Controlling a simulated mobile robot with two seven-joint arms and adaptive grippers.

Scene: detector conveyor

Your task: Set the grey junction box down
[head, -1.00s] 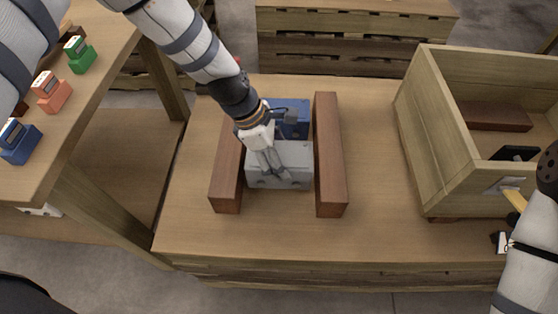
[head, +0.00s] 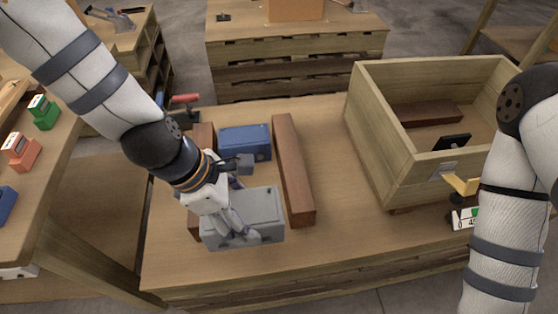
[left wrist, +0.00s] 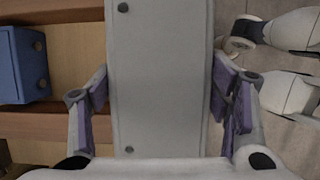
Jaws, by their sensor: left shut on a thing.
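The grey junction box (head: 262,207) is held in my left gripper (head: 238,222), whose fingers lie against its two sides. In the left wrist view the box (left wrist: 158,75) fills the middle between the fingers of the gripper (left wrist: 160,105). It appears raised above the table and covers the front part of the left brown bar (head: 204,137). The right brown bar (head: 293,175) is to its right. The box's underside is hidden, so the gap below it cannot be judged.
A blue box (head: 244,140) stands between the bars, behind the grey one, and also shows in the left wrist view (left wrist: 20,65). An open wooden crate (head: 370,140) stands at the right. The wooden table (head: 330,235) is clear between the right bar and the crate.

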